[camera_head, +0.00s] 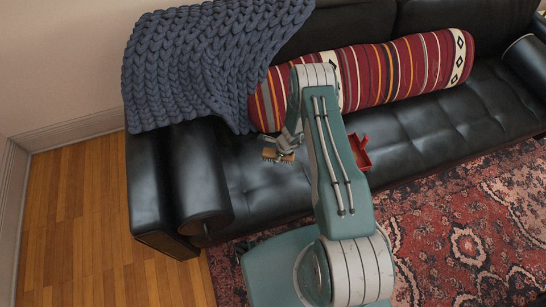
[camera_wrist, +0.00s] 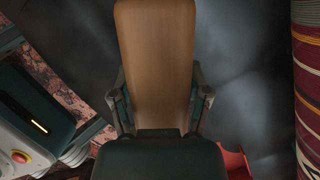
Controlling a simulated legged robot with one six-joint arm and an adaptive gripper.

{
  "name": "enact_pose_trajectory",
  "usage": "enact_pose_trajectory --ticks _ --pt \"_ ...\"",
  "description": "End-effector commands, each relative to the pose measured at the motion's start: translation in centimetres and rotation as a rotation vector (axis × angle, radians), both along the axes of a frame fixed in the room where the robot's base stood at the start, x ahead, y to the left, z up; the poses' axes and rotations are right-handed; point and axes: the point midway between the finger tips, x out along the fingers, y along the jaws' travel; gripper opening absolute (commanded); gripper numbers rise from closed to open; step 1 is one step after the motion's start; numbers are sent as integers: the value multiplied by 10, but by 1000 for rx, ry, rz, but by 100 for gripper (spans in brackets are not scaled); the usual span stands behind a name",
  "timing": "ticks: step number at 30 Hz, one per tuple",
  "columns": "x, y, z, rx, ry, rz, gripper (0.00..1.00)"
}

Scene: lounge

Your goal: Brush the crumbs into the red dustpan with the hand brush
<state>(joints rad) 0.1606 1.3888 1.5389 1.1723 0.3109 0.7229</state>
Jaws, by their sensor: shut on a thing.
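The wooden hand brush (camera_head: 278,156) is in my gripper (camera_head: 288,142), over the left part of the black sofa seat. Its bristles face down, close to the seat; I cannot tell whether they touch. In the wrist view the brush's wooden body (camera_wrist: 155,55) stands between the two fingers of my gripper (camera_wrist: 160,105), which is shut on it. The red dustpan (camera_head: 361,152) lies on the seat to the right of the brush, partly hidden behind my arm. A piece of the dustpan (camera_wrist: 237,162) shows at the lower right of the wrist view. I can make out no crumbs.
A striped red bolster (camera_head: 400,68) lies along the sofa's back. A blue knitted throw (camera_head: 190,65) covers the left backrest and arm. The black sofa seat (camera_head: 440,110) is clear on the right. A patterned rug (camera_head: 450,230) covers the floor in front.

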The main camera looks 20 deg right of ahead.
Motion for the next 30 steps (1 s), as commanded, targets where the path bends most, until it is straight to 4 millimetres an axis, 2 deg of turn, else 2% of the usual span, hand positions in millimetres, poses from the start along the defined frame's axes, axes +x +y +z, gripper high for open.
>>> enact_pose_trajectory --ticks 12,22,30 --pt "-6 -17 3 0 -1 -246 5" --pt "-9 -22 3 -2 -1 -323 5" --pt "-9 -18 -16 -1 1 -325 5"
